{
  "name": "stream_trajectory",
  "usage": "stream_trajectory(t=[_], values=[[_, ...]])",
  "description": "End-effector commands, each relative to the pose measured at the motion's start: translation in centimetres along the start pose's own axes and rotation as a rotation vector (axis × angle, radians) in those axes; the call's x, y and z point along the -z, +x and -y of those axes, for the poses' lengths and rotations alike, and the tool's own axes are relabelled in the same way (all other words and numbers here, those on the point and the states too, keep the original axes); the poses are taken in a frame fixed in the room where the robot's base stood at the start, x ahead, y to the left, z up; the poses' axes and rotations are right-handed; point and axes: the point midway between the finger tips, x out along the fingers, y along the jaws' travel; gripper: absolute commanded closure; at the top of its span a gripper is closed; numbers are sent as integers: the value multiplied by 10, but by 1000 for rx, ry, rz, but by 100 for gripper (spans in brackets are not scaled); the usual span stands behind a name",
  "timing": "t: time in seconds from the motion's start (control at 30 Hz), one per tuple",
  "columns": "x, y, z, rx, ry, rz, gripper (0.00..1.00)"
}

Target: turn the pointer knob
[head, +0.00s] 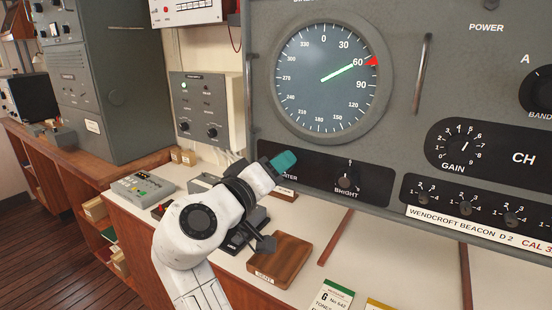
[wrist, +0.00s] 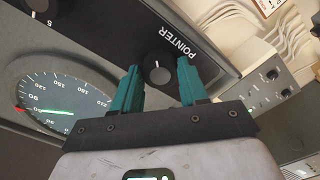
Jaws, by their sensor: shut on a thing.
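The pointer knob (wrist: 158,71) is a small black knob on a black strip under the dial, labelled POINTER. In the wrist view it sits between the two teal fingertips of my gripper (wrist: 160,80), which are shut on it. In the head view my gripper (head: 284,161) reaches the left end of the strip and hides the knob; only the end of its label shows.
The BRIGHT knob (head: 347,181) is to the right on the same strip. A GAIN knob (head: 461,146) and small switches are further right. Below is a white desk with a wooden block (head: 280,260) and a small keypad device (head: 143,187). A grey box (head: 206,108) stands left of the panel.

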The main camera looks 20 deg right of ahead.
Motion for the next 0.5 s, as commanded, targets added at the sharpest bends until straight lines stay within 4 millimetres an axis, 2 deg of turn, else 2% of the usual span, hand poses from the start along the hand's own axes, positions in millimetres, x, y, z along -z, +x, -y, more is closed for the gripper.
stream_trajectory(t=[0.2,0.5], values=[[2,0,-1,2,-126,-4,88],[2,-1,0,2,-207,-6,88]])
